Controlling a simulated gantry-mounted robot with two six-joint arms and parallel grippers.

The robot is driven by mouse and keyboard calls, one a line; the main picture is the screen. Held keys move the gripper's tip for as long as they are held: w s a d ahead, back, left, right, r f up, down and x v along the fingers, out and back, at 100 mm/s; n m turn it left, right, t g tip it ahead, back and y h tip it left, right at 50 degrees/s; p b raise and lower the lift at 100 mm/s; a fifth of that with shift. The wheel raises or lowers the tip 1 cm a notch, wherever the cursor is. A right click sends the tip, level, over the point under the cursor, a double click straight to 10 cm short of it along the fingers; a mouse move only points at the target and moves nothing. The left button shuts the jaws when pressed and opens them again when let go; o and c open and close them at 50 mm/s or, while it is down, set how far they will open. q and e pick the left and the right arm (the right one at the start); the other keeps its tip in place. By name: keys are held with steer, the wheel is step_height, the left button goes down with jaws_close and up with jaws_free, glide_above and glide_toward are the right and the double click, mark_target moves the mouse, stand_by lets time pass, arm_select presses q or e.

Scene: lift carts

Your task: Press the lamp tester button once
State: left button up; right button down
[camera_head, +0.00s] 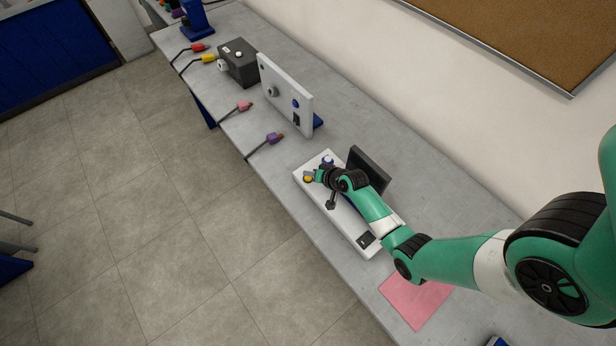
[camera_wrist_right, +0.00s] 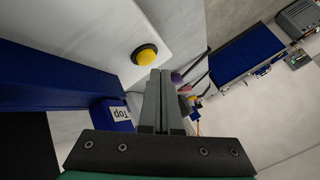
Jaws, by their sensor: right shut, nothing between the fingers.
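A yellow push button (camera_head: 308,177) with a dark collar sits at the far left end of a long white box (camera_head: 367,248) on the bench; no lettering on it is readable. The yellow button also shows in the right wrist view (camera_wrist_right: 147,56), on a white face. My right gripper (camera_head: 318,174) is shut and empty, with its tips close beside the button in the head view. In the right wrist view the shut fingertips (camera_wrist_right: 160,73) are just below and right of the button; contact cannot be told. My left gripper is out of view.
A dark upright panel (camera_head: 369,171) stands behind the white box. A white upright panel (camera_head: 285,95) and a dark box (camera_head: 239,63) stand farther along the bench. Several coloured plugs lie near the bench edge. A pink sheet (camera_head: 416,302) lies nearer me.

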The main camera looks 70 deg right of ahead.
mark_target(310, 180)
steer(key=shift+f, duration=0.1)
stand_by(0.7)
steer(key=shift+f+b, duration=0.3)
steer(key=shift+f+b, duration=0.35)
steer(key=shift+f, duration=0.05)
stand_by(0.5)
stand_by(0.3)
steer(key=shift+r+p, duration=0.8)
steer(key=shift+p, duration=0.05)
step_height(310, 180, up, 5)
steer(key=p, duration=0.5)
steer(key=shift+r, duration=0.1)
stand_by(0.4)
